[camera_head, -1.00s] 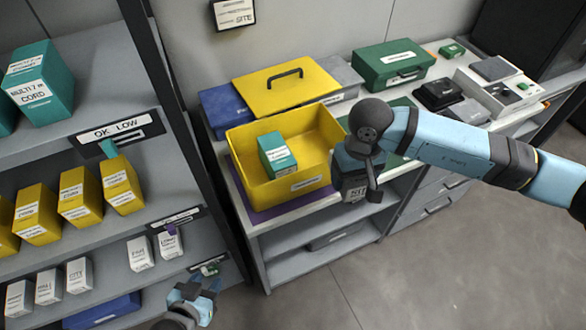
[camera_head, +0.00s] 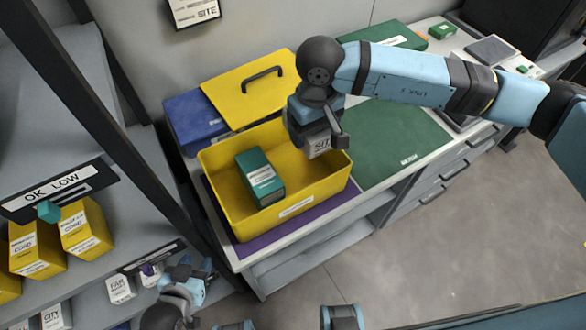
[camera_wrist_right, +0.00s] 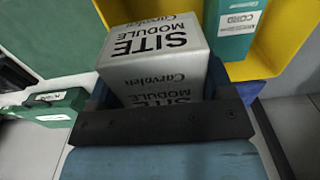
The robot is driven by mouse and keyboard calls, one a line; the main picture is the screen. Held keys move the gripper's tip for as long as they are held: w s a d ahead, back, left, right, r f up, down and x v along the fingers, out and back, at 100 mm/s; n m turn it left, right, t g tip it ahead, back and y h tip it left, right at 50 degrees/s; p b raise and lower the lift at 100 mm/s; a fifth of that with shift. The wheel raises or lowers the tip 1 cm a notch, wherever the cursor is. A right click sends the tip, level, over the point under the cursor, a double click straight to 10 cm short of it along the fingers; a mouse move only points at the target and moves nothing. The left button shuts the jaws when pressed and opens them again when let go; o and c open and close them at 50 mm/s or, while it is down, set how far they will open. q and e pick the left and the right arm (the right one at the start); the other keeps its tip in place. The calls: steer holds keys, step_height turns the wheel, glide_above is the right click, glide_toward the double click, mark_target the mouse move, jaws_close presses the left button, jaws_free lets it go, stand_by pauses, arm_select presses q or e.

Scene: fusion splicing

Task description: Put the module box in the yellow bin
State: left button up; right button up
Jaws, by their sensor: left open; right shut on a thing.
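The module box (camera_head: 320,143) is a small white-grey box lettered "SITE"; the right wrist view (camera_wrist_right: 155,50) shows "SITE MODULE" on it. My right gripper (camera_head: 318,132) is shut on it and holds it over the right part of the yellow bin (camera_head: 230,212), near its far right corner. The head view does not show clearly how high it is above the rim. A teal box lettered "CORD" (camera_head: 260,178) is inside the bin at the left; it also shows in the right wrist view (camera_wrist_right: 235,30). My left gripper (camera_head: 188,275) is open and empty, by the shelf at lower left.
The yellow bin stands on a purple mat on the white counter (camera_head: 375,183). A yellow lid (camera_head: 250,100) and a blue case (camera_head: 190,118) are behind it. A green mat (camera_head: 400,140) lies clear to the right. Shelves with yellow boxes (camera_head: 85,235) stand at left.

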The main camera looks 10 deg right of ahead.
mark_target(310, 183)
steer(key=f+p, duration=0.1)
steer(key=f, duration=0.7)
steer(key=f+p, duration=0.1)
steer(key=f, duration=0.8)
steer(key=shift+s+f+p, duration=0.2)
steer(key=shift+f+p, duration=0.05)
steer(key=shift+p, duration=0.1)
steer(key=shift+f, duration=0.2)
steer(key=o, duration=1)
steer(key=shift+c, duration=0.2)
